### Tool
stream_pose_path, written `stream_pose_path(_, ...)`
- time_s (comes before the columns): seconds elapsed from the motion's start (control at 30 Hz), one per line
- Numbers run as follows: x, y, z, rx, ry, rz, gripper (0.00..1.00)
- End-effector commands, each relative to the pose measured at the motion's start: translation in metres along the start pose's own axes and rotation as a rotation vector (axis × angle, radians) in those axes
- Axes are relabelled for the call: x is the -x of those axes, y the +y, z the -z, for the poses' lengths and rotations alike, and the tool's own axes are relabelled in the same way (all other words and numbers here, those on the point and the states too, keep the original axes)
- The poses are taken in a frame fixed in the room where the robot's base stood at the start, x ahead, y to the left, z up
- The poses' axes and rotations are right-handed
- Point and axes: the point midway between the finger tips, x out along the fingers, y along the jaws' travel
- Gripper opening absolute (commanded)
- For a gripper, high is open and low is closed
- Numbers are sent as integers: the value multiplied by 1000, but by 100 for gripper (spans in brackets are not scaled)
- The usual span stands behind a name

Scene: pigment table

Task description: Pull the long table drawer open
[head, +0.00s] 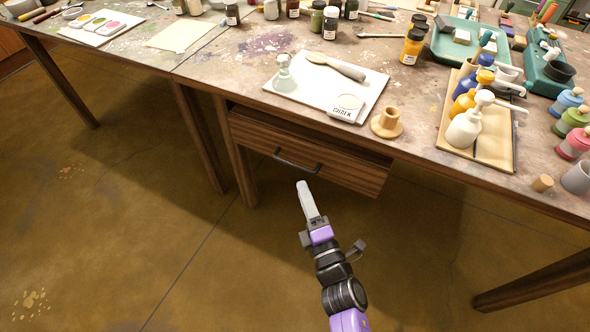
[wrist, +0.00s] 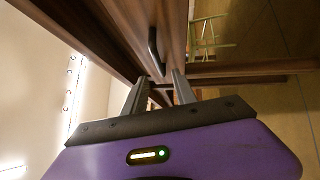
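The long wooden drawer (head: 345,172) sits under the table top, its front facing me. I cannot tell whether it stands slightly out. Its dark bar handle (head: 297,163) is on the middle of the front, and the handle also shows in the wrist view (wrist: 153,50). My gripper (head: 301,184) is just in front of and below the handle in the head view. In the wrist view its two fingers (wrist: 158,84) are apart with nothing between them. The handle lies beyond the fingertips, roughly in line with the gap, and appears apart from them.
The table (head: 245,70) carries a white tray (head: 372,88) with a brush, a wooden stand (head: 387,121), a tan tray (head: 495,150) of pump bottles and several jars. Table legs (head: 205,135) stand left of the drawer. The floor (head: 150,230) in front is clear.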

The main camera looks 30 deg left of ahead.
Motion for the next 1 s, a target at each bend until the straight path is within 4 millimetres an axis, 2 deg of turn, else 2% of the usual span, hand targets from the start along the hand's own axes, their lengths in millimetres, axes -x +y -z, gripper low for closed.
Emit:
stream_pose_path(0.17,-10,0,0,26,0,-4,33)
stream_pose_path(0.43,-51,-1,0,23,0,-5,33)
stream_pose_path(0.6,-70,-1,0,22,-1,-3,33)
stream_pose_path(0.73,-77,0,0,21,-1,-3,33)
stream_pose_path(1.0,-78,1,-1,21,-2,-2,33)
